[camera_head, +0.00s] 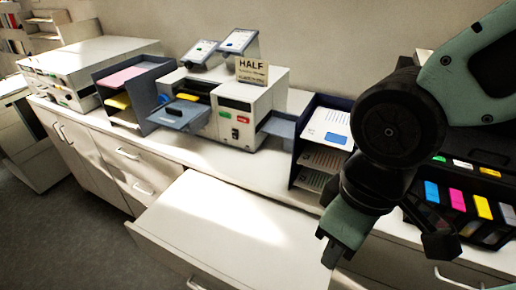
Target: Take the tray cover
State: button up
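I cannot tell for sure which piece is the tray cover. Another blue-grey flat tray (283,127) juts from the machine's right side. My gripper (332,254) points down at the right, in front of the counter and well apart from both pieces. Its fingers are small and dark here, so whether it is open or shut does not show. I see nothing hanging from it.
A white drawer or panel (225,238) stands out from the counter (165,140) front. A dark paper rack (146,98) stands left of the machine and another (303,180) right of it. Coloured cartridges (456,200) sit at the far right, partly behind my arm. Bare floor lies at lower left.

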aim_at(173, 116)
jog(key=j+u, duration=0.2)
jog(key=j, duration=0.25)
jog(key=i+j+u, duration=0.15)
jog(key=j, duration=0.3)
jog(key=j+u, duration=0.2)
jog(key=j, duration=0.25)
jog(key=i+j+u, duration=0.2)
jog(key=j, duration=0.2)
